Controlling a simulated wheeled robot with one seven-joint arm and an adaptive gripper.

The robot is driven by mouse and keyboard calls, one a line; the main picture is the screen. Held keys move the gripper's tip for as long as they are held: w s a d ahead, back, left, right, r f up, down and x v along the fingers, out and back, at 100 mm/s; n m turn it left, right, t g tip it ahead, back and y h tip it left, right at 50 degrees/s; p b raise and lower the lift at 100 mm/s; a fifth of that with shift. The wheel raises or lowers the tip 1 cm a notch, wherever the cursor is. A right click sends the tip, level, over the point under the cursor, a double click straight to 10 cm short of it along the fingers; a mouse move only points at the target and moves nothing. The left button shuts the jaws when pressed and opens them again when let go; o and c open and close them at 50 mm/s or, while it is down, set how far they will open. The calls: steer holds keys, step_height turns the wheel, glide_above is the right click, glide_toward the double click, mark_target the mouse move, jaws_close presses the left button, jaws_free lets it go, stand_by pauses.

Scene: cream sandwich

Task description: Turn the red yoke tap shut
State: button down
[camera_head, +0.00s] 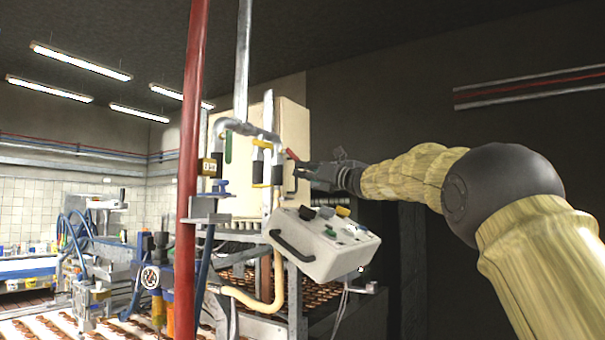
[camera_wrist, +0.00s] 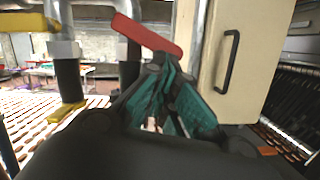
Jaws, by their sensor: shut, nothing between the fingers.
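The red yoke tap (camera_wrist: 147,35) is a flat red lever that slopes down to the right at the top of the wrist view, in front of metal pipework. In the head view its red handle (camera_head: 292,154) shows as a small tilted bar beside the pipes. My gripper (camera_head: 297,168) reaches in from the right, close to the tap. In the wrist view my gripper (camera_wrist: 160,64) has its teal-padded fingers shut, with nothing between them. The fingertips are right under the red lever in the picture; I cannot tell whether they touch it. The tap's pivot is not clear.
A yellow lever (camera_wrist: 25,23) sits on the pipe to the left. A cream cabinet (camera_wrist: 229,65) with a black handle stands close on the right. A tilted control box (camera_head: 322,245) is below my gripper. A red upright pipe (camera_head: 190,170) stands left of the taps.

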steer(key=shift+w+d+r+n+g+y+b, duration=0.25)
steer(key=shift+n+b, duration=0.25)
steer(key=shift+n, duration=0.35)
steer(key=shift+w+d+r+n+g+y+b, duration=0.1)
steer(key=shift+w+r+n+g+y+b, duration=0.1)
steer(key=shift+n+b, duration=0.45)
stand_by(3.0)
